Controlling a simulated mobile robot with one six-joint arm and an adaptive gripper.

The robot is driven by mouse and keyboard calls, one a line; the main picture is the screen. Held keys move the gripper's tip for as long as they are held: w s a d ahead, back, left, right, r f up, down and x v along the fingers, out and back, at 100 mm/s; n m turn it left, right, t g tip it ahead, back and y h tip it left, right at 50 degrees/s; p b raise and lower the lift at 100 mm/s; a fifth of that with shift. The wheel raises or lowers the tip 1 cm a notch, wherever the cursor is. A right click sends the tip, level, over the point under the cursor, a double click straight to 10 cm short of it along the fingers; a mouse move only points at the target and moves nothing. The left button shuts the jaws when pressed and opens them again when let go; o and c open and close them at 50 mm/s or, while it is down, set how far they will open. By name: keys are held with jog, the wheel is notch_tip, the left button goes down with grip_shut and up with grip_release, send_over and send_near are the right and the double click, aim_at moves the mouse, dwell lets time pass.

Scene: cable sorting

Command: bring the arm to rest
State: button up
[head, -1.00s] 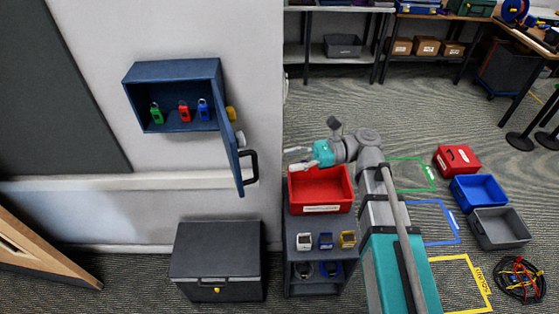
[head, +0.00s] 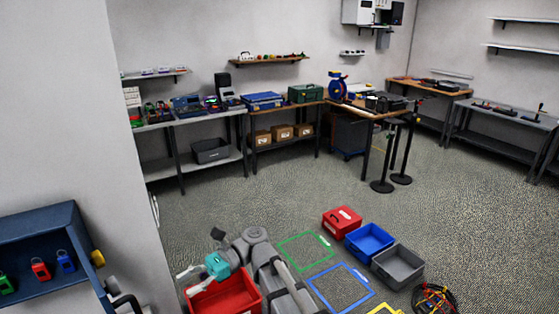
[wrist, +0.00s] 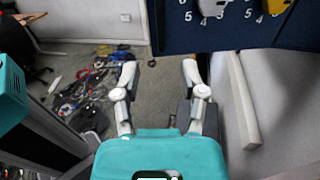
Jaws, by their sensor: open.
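My gripper (head: 185,283) shows in the head view at the lower left, at the end of my folded grey arm with a teal wrist. It is over the left rim of a red bin (head: 232,297). In the wrist view my gripper (wrist: 159,70) has its two pale fingers spread wide apart, with nothing between them. The lower part of my arm is cut off by the bottom of the head view.
The open blue cabinet (head: 40,222) with padlocks is on the wall at left. A dark numbered panel (wrist: 225,35) is close ahead in the wrist view.

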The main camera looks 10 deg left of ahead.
jog(key=w+d+f+n+t+h, duration=0.2)
jog(key=w+d+f+t, duration=0.4)
jog(key=d, duration=0.4)
jog(key=w+d+f+n+t+h, duration=0.2)
jog(key=w+d+f+t, duration=0.2)
jog(key=d+f, duration=0.5)
jog(key=w+d+f+n+t+h, duration=0.1)
jog(key=d+n+h, duration=0.1)
jog(key=d, duration=1)
jog(key=d+f+n+t+h, duration=0.2)
jog(key=d+h, duration=0.3)
jog(key=d, duration=0.7)
jog(key=shift+w+f+h, duration=0.2)
jog(key=shift+w+h, duration=0.1)
jog(key=shift+w, duration=0.05)
